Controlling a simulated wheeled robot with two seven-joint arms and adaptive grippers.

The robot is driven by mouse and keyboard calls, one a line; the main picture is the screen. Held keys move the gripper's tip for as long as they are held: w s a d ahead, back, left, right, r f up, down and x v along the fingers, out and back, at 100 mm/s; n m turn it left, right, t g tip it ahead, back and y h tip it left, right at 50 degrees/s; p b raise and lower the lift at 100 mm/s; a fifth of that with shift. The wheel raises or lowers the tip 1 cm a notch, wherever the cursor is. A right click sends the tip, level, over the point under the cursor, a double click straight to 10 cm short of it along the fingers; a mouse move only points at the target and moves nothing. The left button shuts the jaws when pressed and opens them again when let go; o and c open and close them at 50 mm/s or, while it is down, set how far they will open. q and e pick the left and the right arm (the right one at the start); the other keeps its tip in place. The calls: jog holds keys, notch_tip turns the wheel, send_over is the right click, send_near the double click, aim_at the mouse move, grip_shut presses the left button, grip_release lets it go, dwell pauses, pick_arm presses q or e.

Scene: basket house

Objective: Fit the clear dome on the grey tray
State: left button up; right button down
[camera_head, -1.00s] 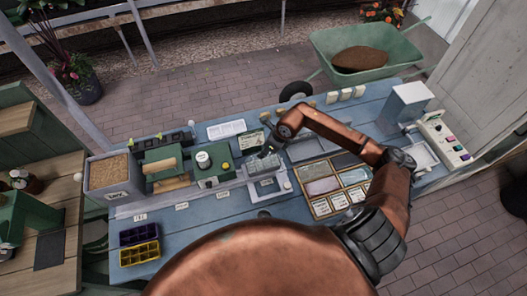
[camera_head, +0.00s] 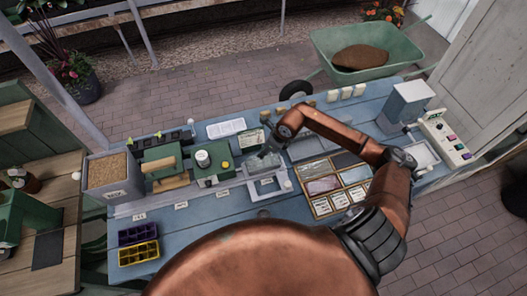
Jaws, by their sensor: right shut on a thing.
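My right arm reaches in from the right, and its gripper (camera_head: 270,149) is over the blue bench, pointing down and shut on the clear dome (camera_head: 260,163). The dome is small and pale, and its edges are hard to make out. The grey tray (camera_head: 268,188) lies just below and in front of it. I cannot tell whether the dome touches the tray. My left gripper is not in view.
A green machine (camera_head: 165,160) and a grain bin (camera_head: 108,172) stand to the left. A wooden divided box (camera_head: 322,207) with packets lies close on the right. A white tray (camera_head: 226,128) lies behind. Purple (camera_head: 137,234) and yellow (camera_head: 139,253) cell trays sit front left.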

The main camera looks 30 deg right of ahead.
jog(key=c, duration=1.7)
grip_release()
jog(key=shift+o, duration=0.6)
jog(key=o, duration=0.4)
jog(key=shift+r, duration=0.15)
jog(key=shift+r+p, duration=2)
jog(key=shift+r, duration=1.9)
jog(key=shift+a, duration=0.1)
